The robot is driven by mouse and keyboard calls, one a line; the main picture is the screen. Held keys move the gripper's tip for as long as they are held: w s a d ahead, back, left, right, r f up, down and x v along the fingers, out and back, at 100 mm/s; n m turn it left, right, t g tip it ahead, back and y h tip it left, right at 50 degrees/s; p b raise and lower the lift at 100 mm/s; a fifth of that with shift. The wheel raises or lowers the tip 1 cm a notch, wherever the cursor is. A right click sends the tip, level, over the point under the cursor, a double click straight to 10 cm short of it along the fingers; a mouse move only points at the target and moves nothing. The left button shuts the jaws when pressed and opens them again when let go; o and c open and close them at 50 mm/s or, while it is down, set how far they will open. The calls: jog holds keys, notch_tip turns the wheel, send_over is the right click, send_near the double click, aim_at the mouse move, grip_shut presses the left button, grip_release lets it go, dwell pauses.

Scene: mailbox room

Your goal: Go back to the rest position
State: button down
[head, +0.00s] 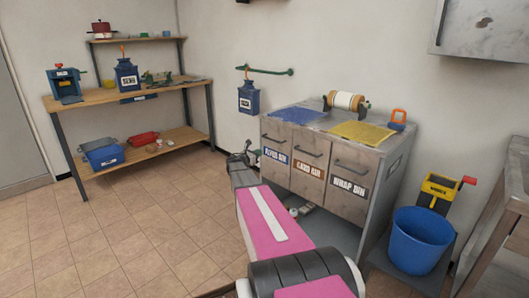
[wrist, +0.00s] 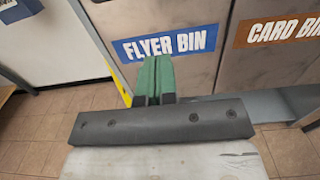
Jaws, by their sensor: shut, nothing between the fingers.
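My gripper (wrist: 152,80) shows in the wrist view with its two green fingers together and nothing between them. It is in front of the lower part of the flyer bin (wrist: 170,43), whose blue label faces me. I cannot tell whether the fingers touch the bin front. In the head view my pink and grey arm reaches forward to the left end of the bin cabinet, and the gripper end is small and partly hidden there, beside the flyer bin (head: 276,143).
The grey cabinet also holds the card bin (head: 309,161) and wrap bin (head: 347,179). A blue bucket (head: 420,241) stands to its right. A wooden shelf table (head: 107,99) is at the back left. The tiled floor (head: 130,235) on the left is clear.

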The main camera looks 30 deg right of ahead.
jog(key=shift+v, duration=0.8)
jog(key=s+a+f+m+g+y, duration=0.2)
jog(key=s+a+f+m+y, duration=0.25)
jog(key=s+a+m, duration=0.4)
jog(key=s+a+f+m+g+y, duration=0.2)
jog(key=s+a+f+m+y, duration=0.3)
jog(key=s, duration=0.7)
jog(key=s+a+f+m+g+y, duration=0.1)
jog(key=s+a+m+y, duration=0.6)
jog(key=s+a, duration=0.9)
jog(key=a+m+g, duration=0.1)
jog(key=a, duration=0.1)
jog(key=shift+s+a+f, duration=0.2)
jog(key=shift+a+f, duration=0.15)
jog(key=shift+f, duration=0.05)
jog(key=shift+m+y, duration=0.25)
